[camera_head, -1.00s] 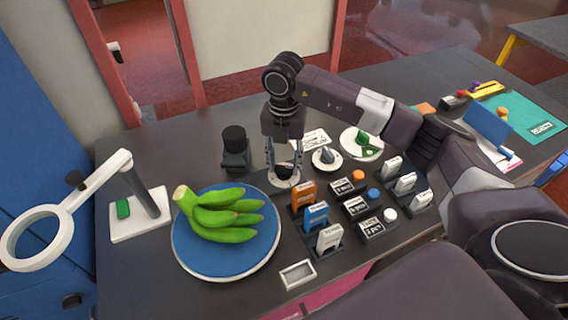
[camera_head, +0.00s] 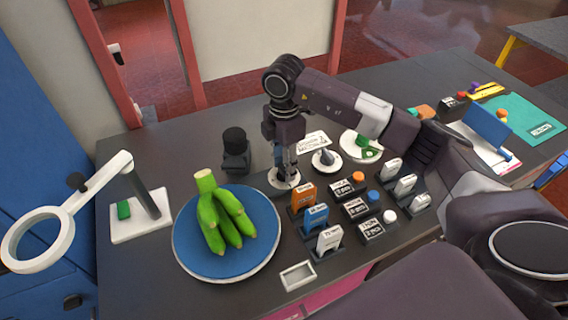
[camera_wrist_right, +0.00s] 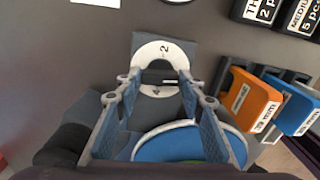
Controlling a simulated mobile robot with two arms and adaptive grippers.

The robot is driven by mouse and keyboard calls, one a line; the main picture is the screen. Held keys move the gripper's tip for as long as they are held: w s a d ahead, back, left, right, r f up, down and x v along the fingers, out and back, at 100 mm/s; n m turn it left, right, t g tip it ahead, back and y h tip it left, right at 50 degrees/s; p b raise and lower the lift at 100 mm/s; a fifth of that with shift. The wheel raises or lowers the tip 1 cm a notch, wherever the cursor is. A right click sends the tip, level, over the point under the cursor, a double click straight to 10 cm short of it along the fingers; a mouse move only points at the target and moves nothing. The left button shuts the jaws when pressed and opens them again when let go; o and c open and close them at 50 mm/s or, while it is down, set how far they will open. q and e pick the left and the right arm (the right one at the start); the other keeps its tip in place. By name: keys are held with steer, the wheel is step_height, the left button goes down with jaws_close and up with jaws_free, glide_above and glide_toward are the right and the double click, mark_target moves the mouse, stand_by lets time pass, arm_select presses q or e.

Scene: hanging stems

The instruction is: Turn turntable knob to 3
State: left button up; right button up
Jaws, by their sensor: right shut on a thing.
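The blue round turntable (camera_head: 262,262) with a pale rim carries a bunch of green bananas (camera_head: 222,217), its stem end towards the back. Behind it to the right is the white numbered knob dial (camera_head: 273,181). My right gripper (camera_head: 285,172) points down over the dial and is shut on the knob, which its fingers mostly hide. In the right wrist view, the dial (camera_wrist_right: 160,50) shows a "2" at its far side, with another mark partly hidden between the fingers. Where the pointer stands I cannot tell. My left gripper is not in view.
Orange, blue and white labelled tags (camera_head: 316,215) stand in holders right of the turntable. A black object (camera_head: 236,152) stands left of my right gripper. A magnifier (camera_head: 140,200) stands at the left. A small white tray (camera_head: 298,276) lies at the front edge.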

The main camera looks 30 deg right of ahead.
mark_target(284, 168)
steer(key=shift+w+r+m, duration=0.1)
steer(key=shift+m, duration=0.5)
steer(key=o, duration=1.2)
steer(key=shift+c, duration=0.2)
step_height(284, 168, up, 12)
